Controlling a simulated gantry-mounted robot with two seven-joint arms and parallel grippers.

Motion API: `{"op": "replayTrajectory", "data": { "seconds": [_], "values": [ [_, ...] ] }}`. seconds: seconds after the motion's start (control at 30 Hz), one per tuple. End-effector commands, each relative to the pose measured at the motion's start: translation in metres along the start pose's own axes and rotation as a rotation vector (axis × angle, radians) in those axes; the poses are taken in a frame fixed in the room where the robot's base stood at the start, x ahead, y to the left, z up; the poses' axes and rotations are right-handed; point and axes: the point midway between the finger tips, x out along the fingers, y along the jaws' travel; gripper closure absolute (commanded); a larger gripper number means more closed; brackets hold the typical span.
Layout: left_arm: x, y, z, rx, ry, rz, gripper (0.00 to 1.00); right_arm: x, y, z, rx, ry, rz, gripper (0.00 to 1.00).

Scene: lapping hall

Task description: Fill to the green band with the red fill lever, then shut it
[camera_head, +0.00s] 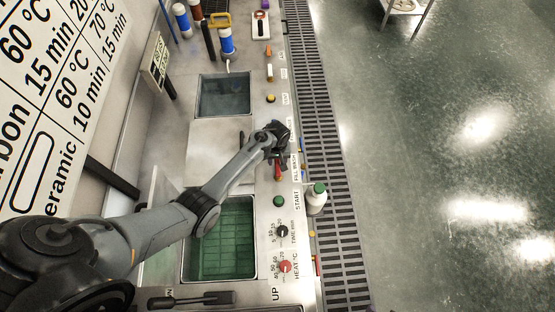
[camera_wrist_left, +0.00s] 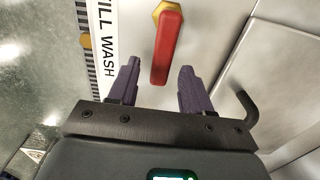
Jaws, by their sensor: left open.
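The red fill lever (camera_head: 278,173) is on the panel beside the "FILL WASH" label. In the left wrist view the lever (camera_wrist_left: 166,48) hangs from a brass-coloured nut, its free end between the finger tips. My left gripper (camera_head: 280,152) is over the panel at the lever, partly covering it in the head view. In the wrist view the gripper (camera_wrist_left: 159,68) has its two purple fingers apart, one on each side of the lever, with gaps visible. I cannot make out the green band. My right gripper is not in view.
A green-tinted tank (camera_head: 222,240) lies below my left arm, and a grey tank (camera_head: 223,96) lies further back. A white bottle with a green cap (camera_head: 316,197) stands at the panel's right edge. START button (camera_head: 278,201) and knobs (camera_head: 282,231) are nearby. A black hooked handle (camera_wrist_left: 245,105) is right of the fingers.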

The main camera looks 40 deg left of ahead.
Motion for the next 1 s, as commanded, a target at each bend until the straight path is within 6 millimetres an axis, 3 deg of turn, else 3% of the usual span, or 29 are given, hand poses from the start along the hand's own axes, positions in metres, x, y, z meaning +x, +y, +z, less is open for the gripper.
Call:
{"op": "replayTrajectory", "data": {
  "seconds": [0.6, 1.0],
  "values": [
    [-0.090, 0.001, 0.000, 0.001, 0.002, 0.003, 0.51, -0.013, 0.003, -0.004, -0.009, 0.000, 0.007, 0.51],
    [-0.105, 0.000, 0.000, 0.001, 0.000, 0.001, 0.51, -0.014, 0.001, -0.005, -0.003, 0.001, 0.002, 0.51]
  ]
}}
